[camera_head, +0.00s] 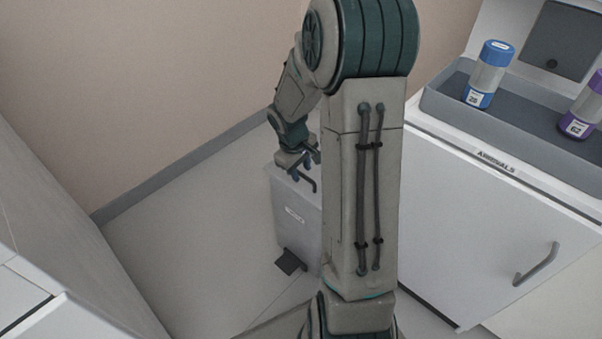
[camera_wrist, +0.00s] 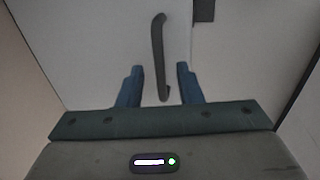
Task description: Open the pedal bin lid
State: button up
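The grey pedal bin (camera_head: 291,226) stands on the floor behind my arm in the head view, with a white label on its front. Its lid looks shut, though my arm hides part of it. The black pedal (camera_head: 290,262) sticks out at the bin's foot. A dark bar handle (camera_head: 311,183) shows at the lid; in the wrist view the dark handle (camera_wrist: 158,45) runs lengthwise over a pale surface. My gripper (camera_head: 300,170) is just above the bin. Its two blue fingers (camera_wrist: 160,72) are apart, with the handle's lower end between them in the picture. Contact cannot be told.
A white cabinet (camera_head: 480,225) with a bar handle stands to the right, close to the bin. On it, a grey tray (camera_head: 520,112) holds a blue-capped bottle (camera_head: 488,75) and a purple-capped bottle (camera_head: 583,108). Open floor (camera_head: 190,235) lies left of the bin.

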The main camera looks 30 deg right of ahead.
jog(key=shift+f, duration=0.25)
grip_shut()
jog(key=shift+r, duration=0.1)
